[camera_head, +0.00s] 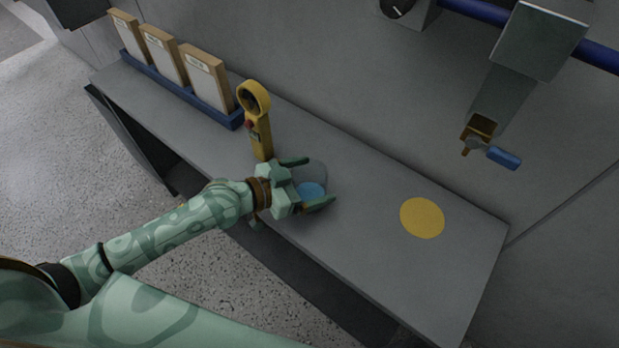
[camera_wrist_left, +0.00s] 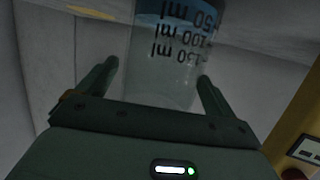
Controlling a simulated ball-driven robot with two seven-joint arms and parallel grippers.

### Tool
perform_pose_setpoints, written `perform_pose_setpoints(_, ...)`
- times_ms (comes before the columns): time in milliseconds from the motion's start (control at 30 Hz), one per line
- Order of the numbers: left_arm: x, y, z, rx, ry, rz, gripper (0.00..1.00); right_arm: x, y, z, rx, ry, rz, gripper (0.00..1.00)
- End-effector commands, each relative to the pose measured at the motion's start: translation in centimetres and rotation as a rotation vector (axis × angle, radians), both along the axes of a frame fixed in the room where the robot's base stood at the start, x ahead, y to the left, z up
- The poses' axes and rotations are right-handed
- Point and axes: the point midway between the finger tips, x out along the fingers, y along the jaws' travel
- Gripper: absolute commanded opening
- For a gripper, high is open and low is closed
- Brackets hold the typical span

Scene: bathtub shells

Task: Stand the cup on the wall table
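The cup (camera_head: 312,188) is a clear measuring cup with blue liquid in its bottom. It looks upright over the near part of the grey wall table (camera_head: 357,240); whether its base touches the top is hard to tell. In the left wrist view the cup (camera_wrist_left: 168,70) shows upside down with its ml marks. My left gripper (camera_head: 308,183) has its fingers on either side of the cup. In the wrist view its fingers (camera_wrist_left: 158,82) are apart, with a gap at the left finger. My right gripper is not in view.
A yellow disc (camera_head: 422,217) lies flat on the table, right of the cup. A yellow handheld device with a ring top (camera_head: 259,135) stands close behind my left gripper. A blue rack (camera_head: 180,86) holds three boards. A blue-handled tap (camera_head: 490,150) hangs on the wall.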

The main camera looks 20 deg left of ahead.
Motion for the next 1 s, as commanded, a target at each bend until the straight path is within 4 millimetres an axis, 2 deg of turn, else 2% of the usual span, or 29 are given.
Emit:
perform_pose_setpoints(167,0.0,0.0,0.4,-0.001,-0.001,0.0,0.92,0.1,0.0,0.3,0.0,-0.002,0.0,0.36)
perform_pose_setpoints(267,-0.8,0.8,0.6,0.003,0.0,0.0,0.92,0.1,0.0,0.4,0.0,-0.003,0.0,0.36)
perform_pose_setpoints(700,-7.4,6.9,3.4,0.004,0.002,-0.002,0.92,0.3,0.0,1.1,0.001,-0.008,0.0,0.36)
perform_pose_setpoints(1000,-8.4,7.8,3.9,-0.002,0.0,-0.001,0.92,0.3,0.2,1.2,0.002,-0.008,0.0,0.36)
